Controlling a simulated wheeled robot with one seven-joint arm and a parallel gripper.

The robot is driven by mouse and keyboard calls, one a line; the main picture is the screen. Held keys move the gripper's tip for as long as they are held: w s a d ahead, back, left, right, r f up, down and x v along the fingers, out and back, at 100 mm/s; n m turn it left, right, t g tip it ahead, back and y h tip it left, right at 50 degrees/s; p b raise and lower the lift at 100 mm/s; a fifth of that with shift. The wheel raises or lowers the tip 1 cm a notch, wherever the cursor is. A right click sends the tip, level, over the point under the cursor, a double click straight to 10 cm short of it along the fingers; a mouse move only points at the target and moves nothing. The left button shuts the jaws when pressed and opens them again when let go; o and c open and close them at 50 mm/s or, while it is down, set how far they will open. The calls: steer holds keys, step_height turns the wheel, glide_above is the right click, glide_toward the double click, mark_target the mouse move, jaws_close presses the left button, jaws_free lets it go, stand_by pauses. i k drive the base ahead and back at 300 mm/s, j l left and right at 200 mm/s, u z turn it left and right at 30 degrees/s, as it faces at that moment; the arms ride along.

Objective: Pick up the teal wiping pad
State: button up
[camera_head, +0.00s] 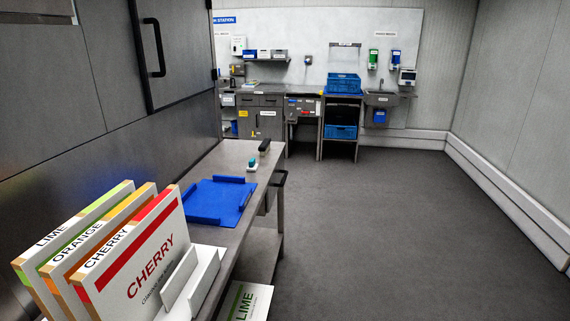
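A small teal object, which looks like the wiping pad (252,163), sits on the metal bench near its right edge, behind the blue tray. Its lower part looks pale, and it is too small to make out in detail. My gripper is not in view, so its state and its distance from the pad do not show.
The metal bench (210,161) runs along the left. It bears a blue tray (215,203), a black item (264,146) just behind the pad, and CHERRY, ORANGE and LIME boxes in front. A handle (280,180) juts from its right side. Floor at right is clear.

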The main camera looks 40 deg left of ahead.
mark_target(252, 166)
steer(key=i+l+u, duration=0.2)
steer(key=i, duration=0.3)
steer(key=i+u, duration=0.2)
steer(key=i, duration=0.35)
steer(key=i+l+u, duration=0.25)
steer(key=i, duration=0.25)
steer(key=i+j+u, duration=0.15)
steer(key=i+u, duration=0.15)
steer(key=u, duration=0.15)
steer(key=i+u, duration=0.6)
steer(key=u, duration=0.25)
steer(key=i+l+u, duration=0.2)
steer(key=u, duration=0.2)
steer(key=i+l+u, duration=0.3)
steer(key=u, duration=0.15)
steer(key=i+l+u, duration=0.45)
steer(key=i+u, duration=0.2)
